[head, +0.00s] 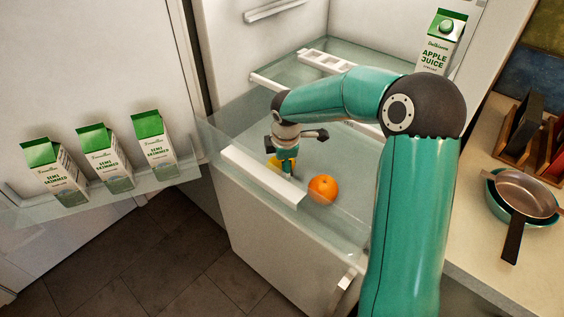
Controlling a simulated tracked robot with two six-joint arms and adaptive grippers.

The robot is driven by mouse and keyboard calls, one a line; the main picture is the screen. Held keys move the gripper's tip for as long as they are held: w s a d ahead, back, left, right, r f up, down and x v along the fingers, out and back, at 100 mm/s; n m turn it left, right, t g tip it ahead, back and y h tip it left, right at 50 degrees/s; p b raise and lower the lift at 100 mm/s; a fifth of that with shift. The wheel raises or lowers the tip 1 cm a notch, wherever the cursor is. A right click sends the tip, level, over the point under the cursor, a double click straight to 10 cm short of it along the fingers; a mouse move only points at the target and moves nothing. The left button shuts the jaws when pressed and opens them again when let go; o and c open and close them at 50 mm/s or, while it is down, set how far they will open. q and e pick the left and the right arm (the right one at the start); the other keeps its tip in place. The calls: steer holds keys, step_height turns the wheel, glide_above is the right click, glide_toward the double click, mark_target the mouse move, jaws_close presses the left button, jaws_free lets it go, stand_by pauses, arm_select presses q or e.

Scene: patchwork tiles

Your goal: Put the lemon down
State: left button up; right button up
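The yellow lemon (273,163) shows in the head view at the fingers of my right gripper (283,166), which reaches down into the clear open drawer of the fridge (342,228). The gripper appears shut on the lemon, with the fingers hiding much of it. I cannot tell whether the lemon touches the drawer floor. My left gripper is not in view.
An orange (322,189) lies in the drawer just right of the lemon. The drawer's white front edge (262,178) is close. Milk cartons (104,157) stand in the door shelf. An apple juice carton (436,47) stands at upper right. Pans (520,200) sit on the counter (482,246).

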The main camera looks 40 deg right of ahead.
steer(key=p+v, duration=0.1)
steer(key=v, duration=1.1)
